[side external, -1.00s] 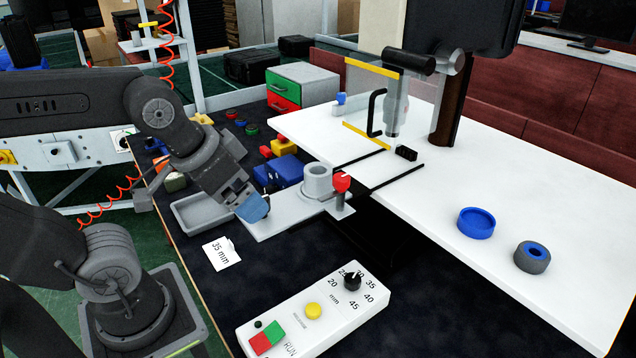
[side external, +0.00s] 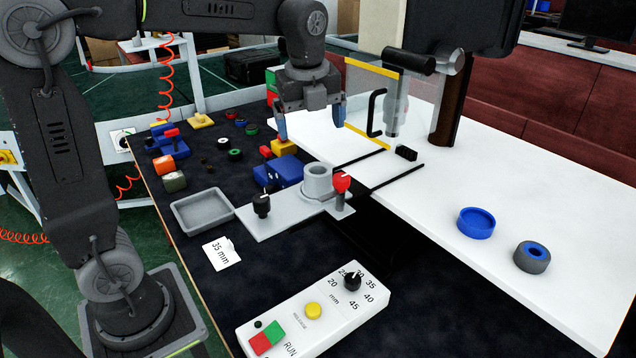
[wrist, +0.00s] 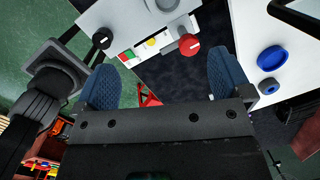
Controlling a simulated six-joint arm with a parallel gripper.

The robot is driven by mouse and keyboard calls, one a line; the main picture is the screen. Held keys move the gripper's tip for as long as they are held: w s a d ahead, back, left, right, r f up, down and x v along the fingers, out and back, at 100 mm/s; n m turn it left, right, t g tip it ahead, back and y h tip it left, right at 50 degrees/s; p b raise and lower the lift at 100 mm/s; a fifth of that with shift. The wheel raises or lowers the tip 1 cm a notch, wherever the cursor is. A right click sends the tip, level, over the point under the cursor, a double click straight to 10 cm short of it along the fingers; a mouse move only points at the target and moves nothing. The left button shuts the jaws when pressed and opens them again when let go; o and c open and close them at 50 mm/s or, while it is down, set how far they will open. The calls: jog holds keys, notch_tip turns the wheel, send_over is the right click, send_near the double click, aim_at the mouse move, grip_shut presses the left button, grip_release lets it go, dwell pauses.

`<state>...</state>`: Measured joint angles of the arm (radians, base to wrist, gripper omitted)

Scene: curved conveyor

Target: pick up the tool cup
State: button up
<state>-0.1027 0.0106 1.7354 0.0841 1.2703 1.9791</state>
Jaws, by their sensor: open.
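A light grey, upright cylindrical cup (side external: 317,183) stands on the grey plate (side external: 262,222) in the side external view; it is the only cup shape I can make out. In the wrist view the cup (wrist: 165,4) is cut off at the top edge. My gripper (side external: 310,122) points down, above and behind the cup in the side external view. Its blue fingers are wide apart with nothing between them. In the wrist view both fingers of my gripper (wrist: 165,82) frame empty space.
A black knob (side external: 262,206) and a red knob (side external: 341,182) flank the cup. Blue blocks (side external: 284,171) lie close behind it. A grey tray (side external: 202,211) is at left. A press-like tool (side external: 394,105) stands right. The control box (side external: 312,310) is in front.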

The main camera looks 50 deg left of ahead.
aim_at(318, 181)
jog(key=w+f+m, duration=0.1)
jog(key=f, duration=0.2)
jog(key=w+a+f+m, duration=0.1)
jog(key=f, duration=0.2)
jog(key=w+a+f+m, duration=0.1)
jog(key=f, duration=0.2)
jog(key=shift+g, duration=0.3)
jog(key=shift+w+a+f, duration=0.15)
jog(key=shift+f, duration=1.2)
jog(key=shift+w+a+f, duration=0.15)
jog(key=shift+f, duration=1.15)
jog(key=shift+c, duration=0.2)
jog(key=c, duration=1.1)
